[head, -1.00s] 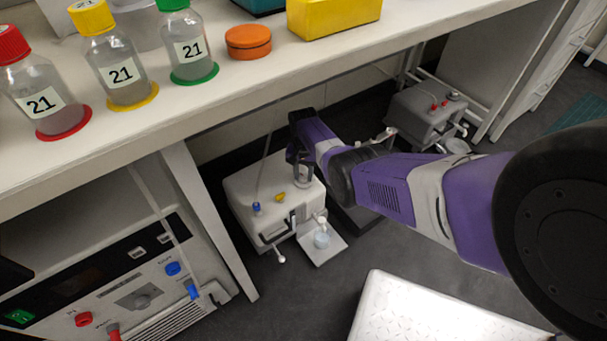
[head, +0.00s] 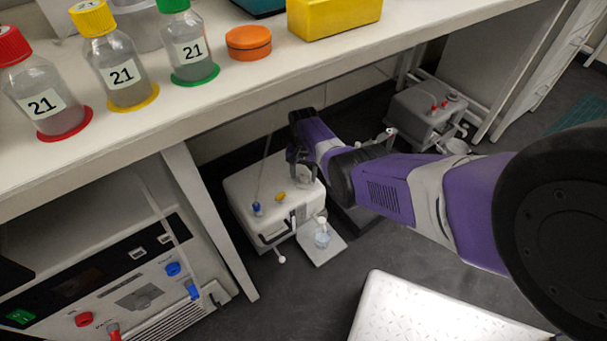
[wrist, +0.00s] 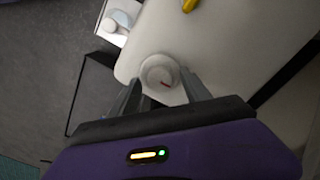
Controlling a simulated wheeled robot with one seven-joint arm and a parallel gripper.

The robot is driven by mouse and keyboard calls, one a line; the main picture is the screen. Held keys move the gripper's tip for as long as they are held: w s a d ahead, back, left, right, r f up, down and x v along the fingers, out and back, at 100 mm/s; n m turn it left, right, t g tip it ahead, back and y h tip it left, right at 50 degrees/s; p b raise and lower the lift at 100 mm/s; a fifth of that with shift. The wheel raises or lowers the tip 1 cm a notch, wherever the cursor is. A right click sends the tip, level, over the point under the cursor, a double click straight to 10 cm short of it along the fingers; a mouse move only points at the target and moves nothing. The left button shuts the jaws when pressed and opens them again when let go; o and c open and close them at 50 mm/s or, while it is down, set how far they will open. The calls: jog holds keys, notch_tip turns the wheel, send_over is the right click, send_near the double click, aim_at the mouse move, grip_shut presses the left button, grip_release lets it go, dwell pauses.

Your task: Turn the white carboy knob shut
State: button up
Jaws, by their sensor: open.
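The white carboy (head: 240,188) stands on the floor under the bench. A round white knob (wrist: 157,69) with a short red mark sits on its top near one edge in the wrist view; it shows partly below my gripper in the head view (head: 304,175). My gripper (wrist: 159,80) is open, with one finger on each side of the knob's near part. I cannot tell whether the fingers touch it.
The bench top (head: 120,145) overhangs the carboy, and a bench leg (head: 208,220) stands to its left. A grey carboy (head: 425,112) stands further right. A white step (head: 430,315) is in front. A yellow piece (head: 280,197) and blue fitting (head: 256,208) top the carboy.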

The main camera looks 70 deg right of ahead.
aim_at(304, 177)
notch_tip(304, 177, up, 8)
jog(key=p, duration=0.4)
jog(key=shift+f, duration=0.2)
